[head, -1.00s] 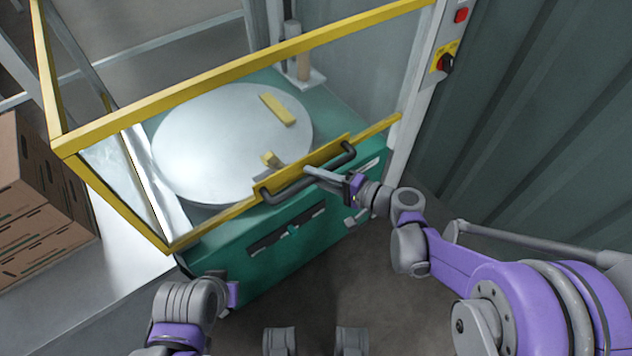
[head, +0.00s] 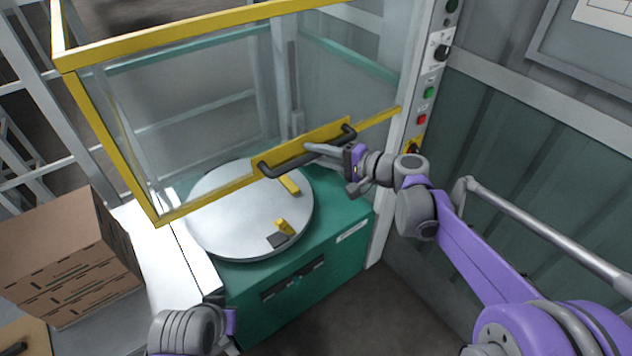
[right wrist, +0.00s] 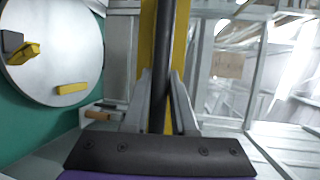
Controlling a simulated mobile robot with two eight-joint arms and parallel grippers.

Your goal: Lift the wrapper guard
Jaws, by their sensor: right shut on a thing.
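The wrapper guard (head: 210,185) is a yellow-framed box with clear panels. Its lower front bar stands above the round grey turntable (head: 225,225) of the green wrapper base (head: 340,220). A dark handle (head: 285,166) is fixed to that bar. My right gripper (head: 328,152) is shut on the handle near its right end. In the right wrist view the dark handle (right wrist: 165,50) runs between the two fingers (right wrist: 160,105). My left arm shows at the bottom left of the head view, but its fingers are not visible.
Stacked brown cartons (head: 70,260) stand at the left beside a pale surface (head: 165,265). A post with buttons and switches (head: 425,85) stands right of the guard. Yellow blocks (head: 284,227) sit on the turntable. Open floor (head: 400,300) lies in front of the base.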

